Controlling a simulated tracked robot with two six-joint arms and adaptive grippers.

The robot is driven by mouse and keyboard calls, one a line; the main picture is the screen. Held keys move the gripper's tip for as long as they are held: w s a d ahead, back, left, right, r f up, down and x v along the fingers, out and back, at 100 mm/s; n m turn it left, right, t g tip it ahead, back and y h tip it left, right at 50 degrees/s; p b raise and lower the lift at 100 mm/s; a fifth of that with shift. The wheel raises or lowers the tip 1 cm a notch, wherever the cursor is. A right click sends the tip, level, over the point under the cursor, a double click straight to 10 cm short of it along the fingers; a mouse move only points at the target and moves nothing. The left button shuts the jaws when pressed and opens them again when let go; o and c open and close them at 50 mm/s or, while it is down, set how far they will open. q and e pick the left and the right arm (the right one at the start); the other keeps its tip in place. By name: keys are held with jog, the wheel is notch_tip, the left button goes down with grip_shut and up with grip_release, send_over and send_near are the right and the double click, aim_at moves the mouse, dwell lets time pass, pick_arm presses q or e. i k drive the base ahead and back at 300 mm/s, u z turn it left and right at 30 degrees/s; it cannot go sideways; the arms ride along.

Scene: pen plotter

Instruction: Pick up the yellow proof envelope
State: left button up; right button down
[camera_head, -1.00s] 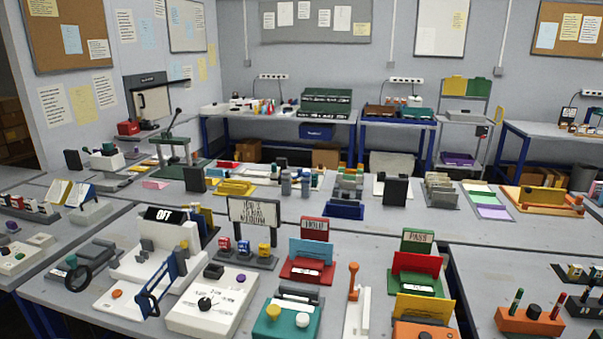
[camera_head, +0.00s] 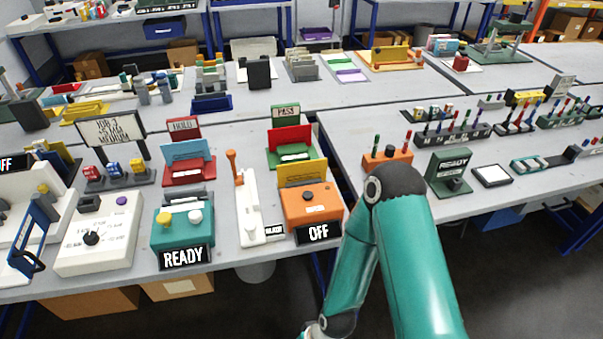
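A yellow envelope-like sheet (camera_head: 302,172) stands upright at the back of an orange box (camera_head: 312,203) whose front sign reads OFF. A red sheet (camera_head: 290,139) stands in the green PASS holder (camera_head: 286,113), just behind the yellow one. A blue sheet (camera_head: 187,150) stands in the red HOLD holder (camera_head: 184,127) to the left. My teal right arm bends in front of the table at the lower right, its elbow close to the orange box. Its wrist runs off the bottom edge, so its gripper is hidden. My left gripper is out of the picture.
A white base with an orange lever (camera_head: 235,168) stands just left of the orange box. A teal box (camera_head: 183,222) reading READY is further left. An orange pen block (camera_head: 388,158) sits right of the yellow sheet. Cardboard boxes (camera_head: 90,301) are under the table.

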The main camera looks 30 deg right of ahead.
aim_at(302, 171)
jog(key=z, duration=2)
jog(key=i, duration=0.15)
jog(key=u, duration=3.65)
jog(key=k, duration=1.35)
jog(key=z, duration=1.15)
jog(key=i, duration=1)
jog(key=u, duration=0.1)
